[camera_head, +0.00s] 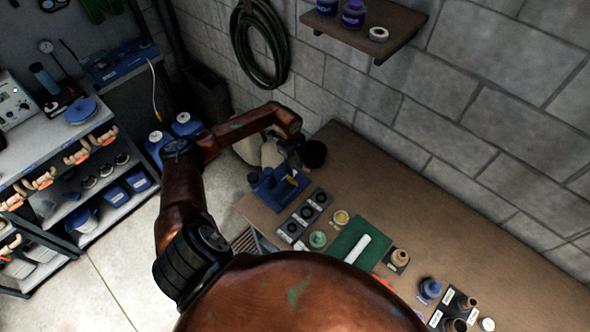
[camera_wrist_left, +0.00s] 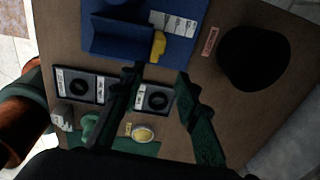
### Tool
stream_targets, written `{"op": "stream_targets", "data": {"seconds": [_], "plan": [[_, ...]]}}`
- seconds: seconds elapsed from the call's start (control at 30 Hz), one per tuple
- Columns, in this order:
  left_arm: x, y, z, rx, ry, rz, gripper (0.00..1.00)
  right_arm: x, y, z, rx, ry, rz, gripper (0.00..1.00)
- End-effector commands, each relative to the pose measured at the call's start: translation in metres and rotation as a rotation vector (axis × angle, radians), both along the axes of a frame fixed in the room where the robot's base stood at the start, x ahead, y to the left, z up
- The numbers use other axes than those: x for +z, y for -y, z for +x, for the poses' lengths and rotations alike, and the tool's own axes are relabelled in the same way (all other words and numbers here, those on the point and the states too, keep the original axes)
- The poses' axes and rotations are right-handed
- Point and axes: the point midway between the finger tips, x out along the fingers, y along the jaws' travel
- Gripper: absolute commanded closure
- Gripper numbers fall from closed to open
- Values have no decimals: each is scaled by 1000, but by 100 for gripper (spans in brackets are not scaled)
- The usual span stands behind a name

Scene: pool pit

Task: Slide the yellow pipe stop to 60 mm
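The yellow pipe stop (camera_head: 292,181) sits on a blue fixture (camera_head: 270,190) at the bench's far left end. In the left wrist view the yellow stop (camera_wrist_left: 158,45) stands by the blue fixture's (camera_wrist_left: 115,45) edge, beside a white printed label (camera_wrist_left: 175,22) too small to read. My left gripper (camera_wrist_left: 160,73) is open and empty, its two dark fingers spread. The fingertips point toward the yellow stop and appear just short of it, apart from it. In the head view the left gripper (camera_head: 292,158) is dark and partly hidden by its own arm. My right gripper is not in view.
Black ring pieces (camera_wrist_left: 158,99) lie in square holders near the fixture. A black round object (camera_wrist_left: 253,58) stands to its right. A green mat (camera_head: 340,252) with a white cylinder (camera_head: 344,259), and several bottles, occupy the bench (camera_head: 420,205). A block wall (camera_head: 470,120) backs it.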

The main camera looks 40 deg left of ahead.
Motion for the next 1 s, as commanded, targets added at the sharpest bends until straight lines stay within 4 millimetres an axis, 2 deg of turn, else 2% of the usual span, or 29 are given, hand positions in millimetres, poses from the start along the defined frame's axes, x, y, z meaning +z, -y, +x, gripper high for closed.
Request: {"op": "stream_targets", "data": {"seconds": [0.03,0.13,0.6,0.73,1.0], "plan": [[3,-12,-1,17,-19,35,70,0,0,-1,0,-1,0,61],[2,-21,-2,33,-42,68,70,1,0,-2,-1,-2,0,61],[-62,-18,1,28,-44,68,70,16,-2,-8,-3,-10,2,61],[-71,-18,0,27,-43,68,70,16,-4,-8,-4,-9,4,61],[-73,-19,-1,28,-42,68,70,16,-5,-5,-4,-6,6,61]]}}
